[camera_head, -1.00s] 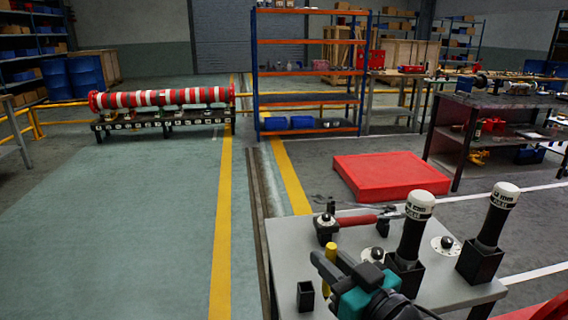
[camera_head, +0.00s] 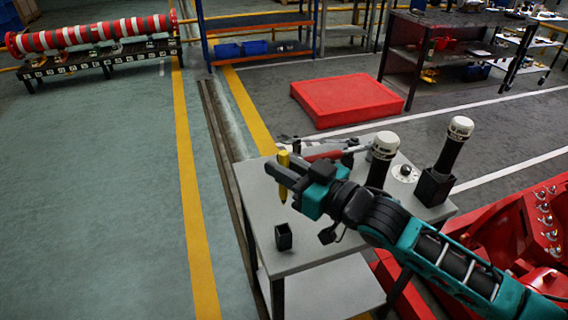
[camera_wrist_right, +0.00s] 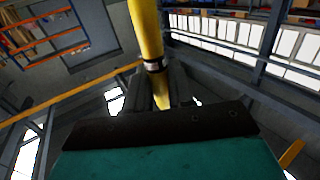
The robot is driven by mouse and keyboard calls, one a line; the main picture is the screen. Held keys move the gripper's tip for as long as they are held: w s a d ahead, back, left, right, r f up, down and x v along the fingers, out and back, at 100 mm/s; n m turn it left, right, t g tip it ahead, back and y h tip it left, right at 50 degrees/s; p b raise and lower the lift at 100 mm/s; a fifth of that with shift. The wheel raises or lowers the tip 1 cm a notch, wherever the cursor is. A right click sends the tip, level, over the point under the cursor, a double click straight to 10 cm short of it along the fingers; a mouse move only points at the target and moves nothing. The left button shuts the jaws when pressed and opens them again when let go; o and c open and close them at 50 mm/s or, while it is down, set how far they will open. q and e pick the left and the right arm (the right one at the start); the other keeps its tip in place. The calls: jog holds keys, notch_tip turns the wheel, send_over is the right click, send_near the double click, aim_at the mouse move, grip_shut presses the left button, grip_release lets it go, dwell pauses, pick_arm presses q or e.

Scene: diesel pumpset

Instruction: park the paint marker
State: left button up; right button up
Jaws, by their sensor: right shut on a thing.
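The paint marker (camera_head: 283,188) is a yellow stick, held about upright in the head view. My right gripper (camera_head: 279,171) is shut on it, above the left part of the grey table. In the right wrist view the marker (camera_wrist_right: 148,38) rises from between the fingers (camera_wrist_right: 158,90), with a dark and pale band around it. A small black open-topped square holder (camera_head: 284,238) stands on the table below the marker, apart from it. My left gripper is not in view.
The grey table (camera_head: 310,252) also bears two white-capped black cylinders (camera_head: 385,146) (camera_head: 460,128) in black sockets, and a red-handled tool (camera_head: 322,155). A red machine (camera_head: 500,225) stands at the right. The red platform (camera_head: 347,99) lies behind the table.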

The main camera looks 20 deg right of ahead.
notch_tip(320, 180, down, 11)
jog(key=b, duration=0.5)
jog(key=shift+b, duration=0.4)
jog(key=shift+f, duration=0.6)
jog(key=shift+p, duration=0.3)
dwell(0.4)
jog(key=shift+f+b, duration=0.65)
jog(key=shift+f, duration=0.4)
dwell(0.4)
jog(key=o, duration=1)
jog(key=p+v, duration=0.1)
jog(key=v, duration=1.1)
jog(key=shift+s+d+r, duration=0.1)
jog(key=shift+s+d, duration=0.05)
jog(key=shift+s, duration=0.25)
